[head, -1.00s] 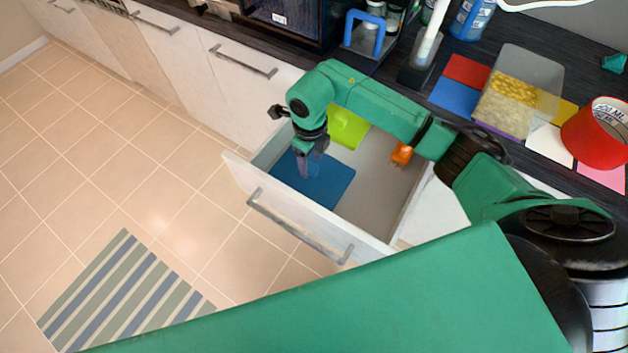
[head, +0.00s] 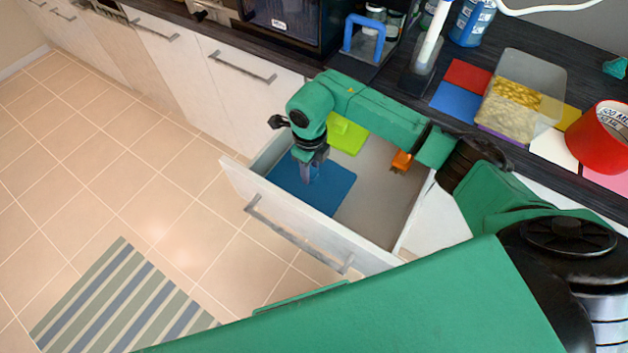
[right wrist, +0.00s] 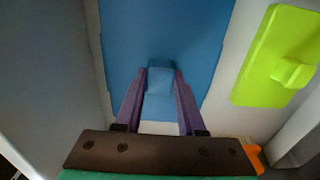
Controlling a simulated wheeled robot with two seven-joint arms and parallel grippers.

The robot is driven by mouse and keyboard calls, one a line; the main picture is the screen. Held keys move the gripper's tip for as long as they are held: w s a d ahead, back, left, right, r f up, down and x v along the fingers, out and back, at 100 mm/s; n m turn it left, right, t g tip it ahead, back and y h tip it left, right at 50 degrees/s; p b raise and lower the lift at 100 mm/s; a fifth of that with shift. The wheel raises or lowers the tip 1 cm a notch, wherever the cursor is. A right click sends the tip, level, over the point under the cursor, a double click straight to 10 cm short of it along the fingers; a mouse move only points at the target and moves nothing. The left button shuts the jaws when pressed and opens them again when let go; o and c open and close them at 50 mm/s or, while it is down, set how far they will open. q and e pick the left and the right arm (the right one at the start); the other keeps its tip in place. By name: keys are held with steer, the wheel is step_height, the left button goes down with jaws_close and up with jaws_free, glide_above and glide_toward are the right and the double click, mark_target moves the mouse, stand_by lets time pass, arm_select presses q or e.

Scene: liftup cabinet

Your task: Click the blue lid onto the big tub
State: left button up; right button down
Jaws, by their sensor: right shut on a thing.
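The blue lid (head: 325,189) lies in the open drawer, at its left side. In the right wrist view the lid (right wrist: 160,35) fills the middle, with a raised blue knob (right wrist: 160,80). My right gripper (head: 312,178) reaches down into the drawer over the lid. In the right wrist view its purple fingers (right wrist: 160,88) are shut on the knob, one on each side. The big tub (head: 519,92) is clear, holds yellow and pale contents, and stands on the counter with no lid on it. My left gripper is not in view.
The open drawer (head: 300,233) also holds a lime-green lid (head: 347,135) and a small orange thing (head: 402,161). On the counter are a red measuring cup (head: 600,137), a blue-handled item (head: 364,38) and a blue bottle (head: 472,22). Flat coloured squares lie around the tub.

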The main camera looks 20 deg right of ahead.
steer(key=shift+r+p, duration=1.1)
steer(key=shift+r, duration=0.85)
